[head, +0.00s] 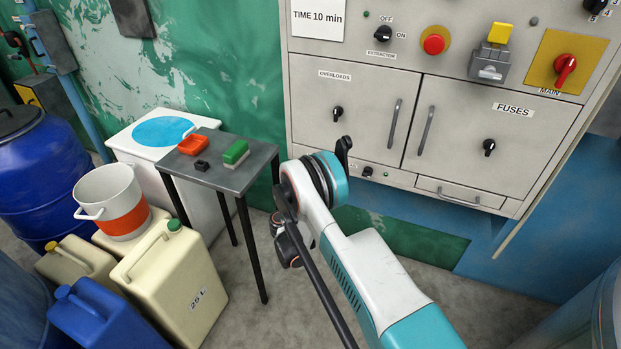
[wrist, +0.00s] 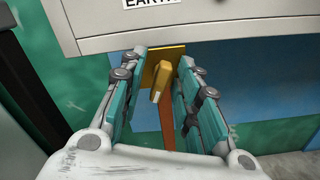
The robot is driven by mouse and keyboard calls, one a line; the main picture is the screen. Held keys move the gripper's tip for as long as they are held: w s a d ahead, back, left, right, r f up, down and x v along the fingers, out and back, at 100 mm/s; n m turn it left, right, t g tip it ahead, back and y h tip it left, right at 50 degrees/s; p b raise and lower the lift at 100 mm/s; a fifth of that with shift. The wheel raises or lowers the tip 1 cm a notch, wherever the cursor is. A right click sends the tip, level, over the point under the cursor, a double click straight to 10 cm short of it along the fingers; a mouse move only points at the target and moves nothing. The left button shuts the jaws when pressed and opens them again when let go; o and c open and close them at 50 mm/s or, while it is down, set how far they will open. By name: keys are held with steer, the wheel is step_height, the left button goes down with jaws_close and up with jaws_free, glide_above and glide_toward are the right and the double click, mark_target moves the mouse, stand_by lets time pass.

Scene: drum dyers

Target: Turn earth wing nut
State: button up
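The earth wing nut (wrist: 161,80) shows in the wrist view as a brass-coloured upright piece in front of a yellow brass plate (wrist: 176,53). A copper-brown strip (wrist: 167,125) hangs below it. My gripper (wrist: 160,62) is open, with one teal finger on each side of the wing nut. Gaps show between the nut and both fingers, and I see no contact. A partly cropped EARTH label (wrist: 150,2) is on the grey cabinet above. In the head view my arm hides the wing nut, and my gripper's fingers cannot be made out.
The grey cabinet (head: 380,150) has its lower edge just above my gripper. A small grey table (head: 240,178) with a green-topped brush (head: 236,151) and an orange item (head: 192,145) stands left of my arm. Cream jerrycans (head: 175,285) and a blue drum (head: 45,170) are farther left.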

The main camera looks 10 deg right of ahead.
mark_target(314, 150)
step_height(314, 150, up, 10)
stand_by(0.7)
steer(key=shift+a, duration=0.1)
